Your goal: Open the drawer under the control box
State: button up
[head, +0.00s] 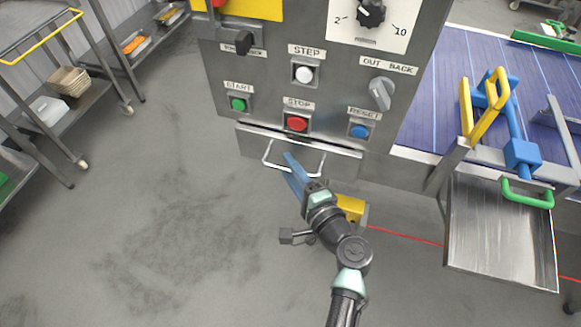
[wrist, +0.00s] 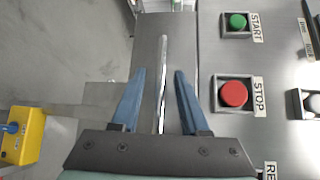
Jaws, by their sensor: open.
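The control box (head: 267,95) is a grey metal cabinet with labelled buttons and knobs. The drawer (head: 253,140) is a wide, low metal front at its lower edge; it looks shut. A pale bar handle (head: 278,168) runs along the drawer front. My gripper (head: 289,160) is at the handle's middle, with its blue fingers pointing at the drawer. In the wrist view the handle (wrist: 163,60) lies between the open fingers (wrist: 159,75), one on each side. I see a gap on both sides, so the fingers do not appear to grip it.
The red stop button (head: 297,124) and blue reset button (head: 359,131) sit just above the drawer. A metal chute (head: 500,235) with a green handle stands to the right. Racks (head: 60,130) stand at the left. The floor left of my arm is clear.

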grip_shut()
dwell(1.5)
